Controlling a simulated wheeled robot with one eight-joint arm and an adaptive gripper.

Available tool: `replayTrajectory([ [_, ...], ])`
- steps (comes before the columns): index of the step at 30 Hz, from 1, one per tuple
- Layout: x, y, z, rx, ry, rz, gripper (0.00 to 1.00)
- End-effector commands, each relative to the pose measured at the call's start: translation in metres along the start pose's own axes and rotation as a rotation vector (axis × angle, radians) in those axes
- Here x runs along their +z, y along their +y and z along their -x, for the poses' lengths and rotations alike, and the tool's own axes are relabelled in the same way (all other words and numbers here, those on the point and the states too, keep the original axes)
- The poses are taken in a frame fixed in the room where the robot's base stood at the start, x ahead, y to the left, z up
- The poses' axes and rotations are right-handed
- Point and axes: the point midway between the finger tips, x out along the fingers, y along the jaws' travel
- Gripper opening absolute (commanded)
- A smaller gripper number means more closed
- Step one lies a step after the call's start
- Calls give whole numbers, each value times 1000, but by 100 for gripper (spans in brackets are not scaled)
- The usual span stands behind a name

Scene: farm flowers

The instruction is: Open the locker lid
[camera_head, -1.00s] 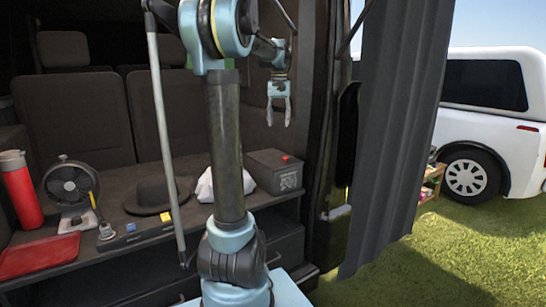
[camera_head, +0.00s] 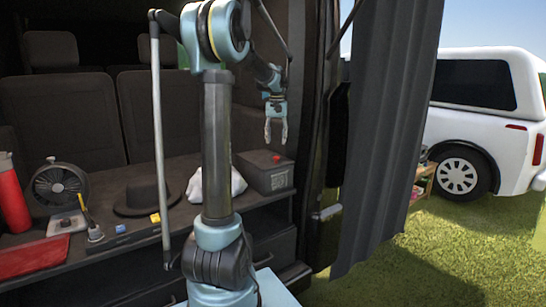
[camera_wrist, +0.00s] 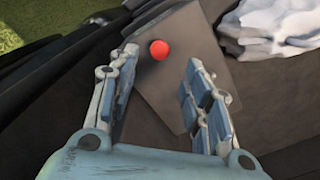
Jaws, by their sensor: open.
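The locker (camera_head: 264,178) is a dark grey box with a closed lid and a red knob (camera_head: 276,157) on top. It stands at the right end of the van's shelf. In the wrist view its lid (camera_wrist: 178,60) lies below and between my fingers, and the red knob (camera_wrist: 159,50) shows just past the left fingertip. My gripper (camera_head: 276,138) is open and empty, pointing down above the locker. It also shows in the wrist view (camera_wrist: 160,62) with its two fingers apart. I cannot tell the exact height of the fingertips above the lid.
A white crumpled bag (camera_head: 217,184) sits just left of the locker. A black hat (camera_head: 147,196), a fan (camera_head: 60,186), a red bottle (camera_head: 12,195) and a red tray (camera_head: 34,256) lie farther left. A grey curtain (camera_head: 385,130) hangs at the right of the van opening.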

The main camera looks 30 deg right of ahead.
Motion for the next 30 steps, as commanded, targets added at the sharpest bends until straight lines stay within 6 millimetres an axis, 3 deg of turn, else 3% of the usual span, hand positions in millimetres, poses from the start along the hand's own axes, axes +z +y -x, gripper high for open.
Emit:
replayTrajectory([
  [6, 0, 0, -39, 0, 0, 0, 44],
  [12, 0, 0, -65, 0, 0, 0, 44],
  [18, 0, 0, -77, 0, 0, 0, 44],
  [27, 0, 0, -79, 0, 0, 0, 44],
  [30, 0, 0, -79, 0, 0, 0, 22],
])
